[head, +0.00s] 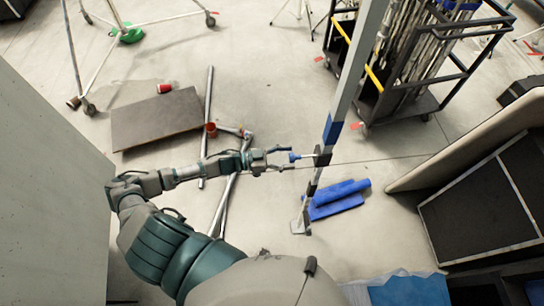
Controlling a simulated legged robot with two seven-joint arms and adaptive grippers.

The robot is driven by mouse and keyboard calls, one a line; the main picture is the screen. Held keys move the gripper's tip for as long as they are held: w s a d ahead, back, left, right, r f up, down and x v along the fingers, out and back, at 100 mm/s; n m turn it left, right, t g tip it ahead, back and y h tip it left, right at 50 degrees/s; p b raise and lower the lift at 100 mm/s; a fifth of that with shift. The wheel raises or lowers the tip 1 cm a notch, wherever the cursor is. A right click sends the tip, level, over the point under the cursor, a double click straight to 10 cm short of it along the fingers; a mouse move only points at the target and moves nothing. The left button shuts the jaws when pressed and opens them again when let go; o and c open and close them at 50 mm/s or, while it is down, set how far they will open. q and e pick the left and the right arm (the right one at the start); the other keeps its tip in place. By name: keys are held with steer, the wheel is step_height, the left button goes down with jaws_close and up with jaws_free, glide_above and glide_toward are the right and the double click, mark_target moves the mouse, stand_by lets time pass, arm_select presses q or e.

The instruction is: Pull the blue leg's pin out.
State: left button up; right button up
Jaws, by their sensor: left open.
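The leg (345,95) is a tall grey pole with a blue band (333,130), standing tilted right of centre in the head view. Its foot plate (300,226) rests on the floor. A pin (294,157) with a blue handle sticks out of a dark collar (323,157) on the leg, pointing left. My left gripper (287,159) is open, its fingertips at the handle's left end, one above it and one below it. I cannot tell whether they touch it. My right gripper is not in view.
Blue pads (338,198) lie on the floor behind the leg's lower part. A loaded cart (400,75) stands at upper right. A dark board (155,120) and loose poles (206,125) lie left. A large panel (470,145) stands at right.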

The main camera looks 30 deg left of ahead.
arm_select(q)
steer(key=v, duration=1.1)
steer(key=shift+d, duration=0.15)
